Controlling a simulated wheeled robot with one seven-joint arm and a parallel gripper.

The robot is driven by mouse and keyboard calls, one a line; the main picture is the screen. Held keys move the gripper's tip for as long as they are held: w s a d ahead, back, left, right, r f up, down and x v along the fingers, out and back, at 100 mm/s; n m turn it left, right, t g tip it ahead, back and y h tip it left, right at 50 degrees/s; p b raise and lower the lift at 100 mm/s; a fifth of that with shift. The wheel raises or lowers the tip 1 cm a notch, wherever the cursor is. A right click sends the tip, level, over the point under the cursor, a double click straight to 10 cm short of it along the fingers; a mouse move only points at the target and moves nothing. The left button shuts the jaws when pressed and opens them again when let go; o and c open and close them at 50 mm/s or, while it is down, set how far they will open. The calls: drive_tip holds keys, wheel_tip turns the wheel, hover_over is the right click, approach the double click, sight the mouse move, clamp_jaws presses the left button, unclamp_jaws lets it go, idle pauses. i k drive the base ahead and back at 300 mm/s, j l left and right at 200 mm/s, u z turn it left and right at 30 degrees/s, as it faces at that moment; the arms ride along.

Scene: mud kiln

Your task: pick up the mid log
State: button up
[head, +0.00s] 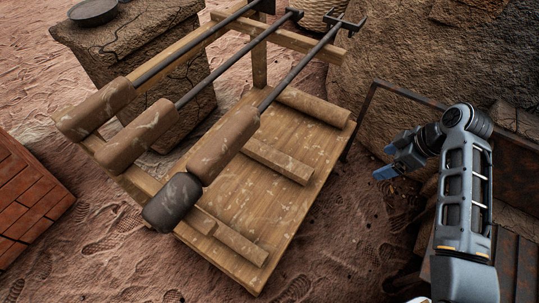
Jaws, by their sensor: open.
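The mid log (278,160) is a short, pale brown piece of wood lying on the slanted plank surface of the wooden rack (240,222). It lies between a far log (314,106) and a near log (235,240), roughly parallel to both. Its upper left end is close to a brown tool handle, which may cover part of it. My gripper (385,162), with blue fingers, is open and empty. It is in the air to the right of the rack, apart from the mid log.
Three long dark rods with thick brown handles (224,145) lie across the rack above the planks. A dark metal frame (375,90) stands between rack and arm. Stone block (165,65) and brick block (28,195) are at left. Sandy ground is open at the front.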

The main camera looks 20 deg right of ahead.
sight(298, 171)
drive_tip(key=i+j, duration=0.1)
drive_tip(key=j, duration=0.25)
drive_tip(key=i+j, duration=0.15)
drive_tip(key=j, duration=0.15)
drive_tip(key=i+j, duration=0.1)
drive_tip(key=j, duration=0.25)
drive_tip(key=i+j, duration=0.15)
drive_tip(key=j, duration=0.15)
